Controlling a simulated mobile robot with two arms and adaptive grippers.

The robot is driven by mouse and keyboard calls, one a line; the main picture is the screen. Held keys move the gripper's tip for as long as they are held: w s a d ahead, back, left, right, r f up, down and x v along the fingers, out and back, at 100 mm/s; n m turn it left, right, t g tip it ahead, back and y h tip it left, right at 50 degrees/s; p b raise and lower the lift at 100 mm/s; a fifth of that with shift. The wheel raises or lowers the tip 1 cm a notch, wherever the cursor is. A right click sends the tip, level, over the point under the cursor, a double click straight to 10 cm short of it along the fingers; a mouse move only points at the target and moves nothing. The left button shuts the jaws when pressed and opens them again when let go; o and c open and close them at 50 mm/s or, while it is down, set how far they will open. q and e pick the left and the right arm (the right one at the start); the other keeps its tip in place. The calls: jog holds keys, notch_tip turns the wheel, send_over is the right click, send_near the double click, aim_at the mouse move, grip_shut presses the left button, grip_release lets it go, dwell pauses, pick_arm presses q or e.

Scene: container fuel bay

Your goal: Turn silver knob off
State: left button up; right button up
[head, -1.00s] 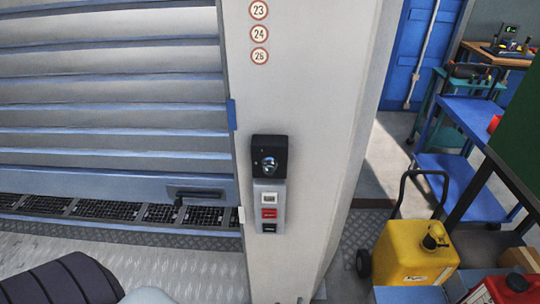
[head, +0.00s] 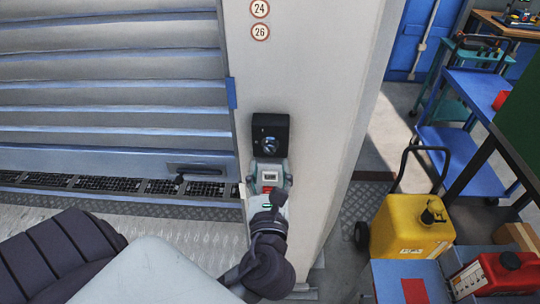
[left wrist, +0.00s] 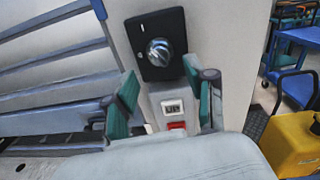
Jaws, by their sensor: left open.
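The silver knob (head: 271,145) sits on a black square plate (head: 262,128) on the white post. In the left wrist view the knob (left wrist: 159,52) is round and shiny, above and between my finger tips. My left gripper (head: 270,168) is just below the knob, in front of the grey button panel. In the left wrist view my left gripper (left wrist: 160,80) has its two green-padded fingers apart, with nothing between them touched that I can see. My right gripper is not in view.
Below the knob is a panel with a white "UP" button (left wrist: 173,108) and a red button (left wrist: 177,126). A slatted shutter (head: 110,90) is left of the post. A yellow fuel can (head: 412,228) and blue cart (head: 445,150) stand to the right.

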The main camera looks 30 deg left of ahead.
aim_at(270, 151)
pick_arm(q)
jog(key=x, duration=0.5)
jog(key=shift+b, duration=0.3)
grip_shut()
